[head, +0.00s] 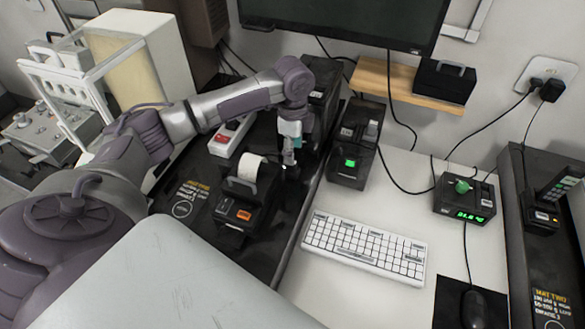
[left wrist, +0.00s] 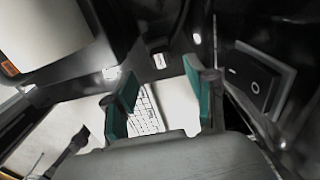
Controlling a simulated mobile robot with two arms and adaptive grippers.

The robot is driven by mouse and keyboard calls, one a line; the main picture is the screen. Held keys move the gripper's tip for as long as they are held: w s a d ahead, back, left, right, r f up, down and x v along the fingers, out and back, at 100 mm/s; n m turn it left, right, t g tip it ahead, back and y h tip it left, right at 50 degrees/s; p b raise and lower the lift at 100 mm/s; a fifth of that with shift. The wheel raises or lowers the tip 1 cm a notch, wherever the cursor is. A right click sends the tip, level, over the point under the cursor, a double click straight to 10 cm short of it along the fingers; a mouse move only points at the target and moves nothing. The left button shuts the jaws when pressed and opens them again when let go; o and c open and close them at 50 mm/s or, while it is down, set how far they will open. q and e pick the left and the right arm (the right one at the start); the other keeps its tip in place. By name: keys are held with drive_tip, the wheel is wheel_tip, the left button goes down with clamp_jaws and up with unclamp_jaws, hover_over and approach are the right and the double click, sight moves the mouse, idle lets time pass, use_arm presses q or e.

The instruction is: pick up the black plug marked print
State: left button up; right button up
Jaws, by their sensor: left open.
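My left gripper (head: 290,157) reaches down over the dark bench between the label printer and the black device with a green light. It is open, and its green finger pads show apart in the left wrist view (left wrist: 160,87). A small dark piece with a pale label (left wrist: 158,60) lies beyond the fingertips in that view. It may be the print plug, but I cannot read the label. Nothing is visibly held. In the head view the gripper and dark surroundings make the plug hard to pick out. My right gripper is not in view.
The printer (head: 243,205) with a paper strip stands left of the gripper, and a power strip (head: 230,137) with a red switch behind it. The green-lit device (head: 351,160), keyboard (head: 365,244) and scale (head: 465,201) stand right. Two black wall plugs (head: 543,88) sit far right.

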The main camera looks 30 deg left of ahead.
sight(293, 169)
use_arm(q)
wheel_tip(293, 169, down, 6)
drive_tip(key=shift+a+r+p, duration=0.1)
drive_tip(key=shift+r+p, duration=0.05)
drive_tip(key=shift+p, duration=0.35)
clamp_jaws()
